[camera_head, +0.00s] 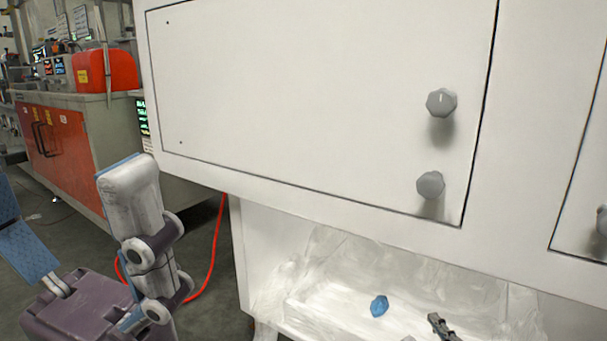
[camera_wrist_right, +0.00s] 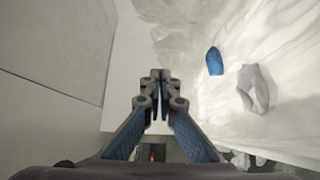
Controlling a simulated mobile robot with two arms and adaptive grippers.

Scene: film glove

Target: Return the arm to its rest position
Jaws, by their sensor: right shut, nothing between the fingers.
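My right gripper (camera_head: 440,325) shows only by its fingertips at the bottom edge of the head view, in front of the film-lined tray (camera_head: 330,300) under the white cabinet. In the right wrist view the right gripper (camera_wrist_right: 160,80) is shut, its fingertips together with nothing between them. The fingers stand apart from the blue piece (camera_head: 379,306), which lies on the film; it also shows in the right wrist view (camera_wrist_right: 214,61). Parts of my left arm (camera_head: 145,240) fill the lower left of the head view; the state of its gripper is unclear.
A white cabinet door (camera_head: 310,90) with two grey knobs (camera_head: 441,102) hangs over the tray. A grey piece (camera_wrist_right: 253,88) lies on the film near the blue one. A red-fronted bench (camera_head: 65,150) stands at the far left, with a red hose (camera_head: 212,250) on the floor.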

